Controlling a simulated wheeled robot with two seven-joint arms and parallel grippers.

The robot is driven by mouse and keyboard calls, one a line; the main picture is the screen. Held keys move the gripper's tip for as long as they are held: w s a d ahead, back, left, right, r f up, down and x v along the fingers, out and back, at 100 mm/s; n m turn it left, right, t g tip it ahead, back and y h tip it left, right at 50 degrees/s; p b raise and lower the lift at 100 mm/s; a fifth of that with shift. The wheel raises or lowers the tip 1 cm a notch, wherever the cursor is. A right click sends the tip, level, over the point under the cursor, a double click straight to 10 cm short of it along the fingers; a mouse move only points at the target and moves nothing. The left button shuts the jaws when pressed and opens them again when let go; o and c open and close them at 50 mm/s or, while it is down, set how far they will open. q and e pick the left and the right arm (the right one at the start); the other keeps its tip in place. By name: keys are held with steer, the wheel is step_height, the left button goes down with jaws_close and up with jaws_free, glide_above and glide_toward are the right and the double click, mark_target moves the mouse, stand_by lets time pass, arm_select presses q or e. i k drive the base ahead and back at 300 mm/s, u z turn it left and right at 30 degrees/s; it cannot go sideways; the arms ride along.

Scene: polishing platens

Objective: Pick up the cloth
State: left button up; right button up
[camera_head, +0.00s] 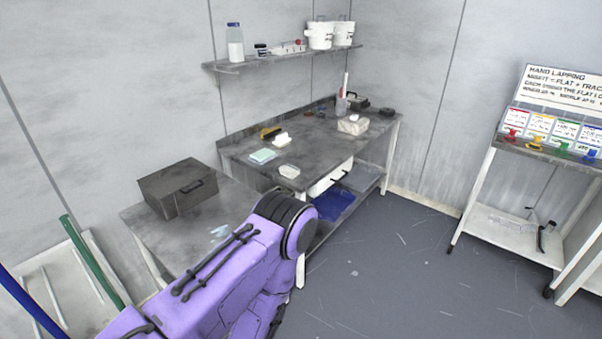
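A folded pale green and white piece (263,156), which looks like a cloth, lies flat near the front edge of the grey workbench (325,150). A rumpled white item (282,138) lies just behind it; I cannot tell whether it is cloth too. A pale bluish patch or scrap (219,231) shows on the nearer, lower table, partly beside my arm. My purple arm comes in from the lower left, with its dark round joint in front of the tables. Neither of my grippers shows in the view.
A grey metal box (178,187) stands on the nearer table (140,219). A white tub (289,171) sits at the bench's front edge, and a whitish block (352,124) farther right. A wall shelf (280,58) hangs above. A wheeled rack (520,200) stands right; the floor between is clear.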

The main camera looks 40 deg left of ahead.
mark_target(288, 171)
steer(key=z, duration=0.2)
steer(key=i, duration=1.55)
steer(key=u, duration=0.45)
steer(key=i, duration=0.9)
steer(key=u, duration=0.55)
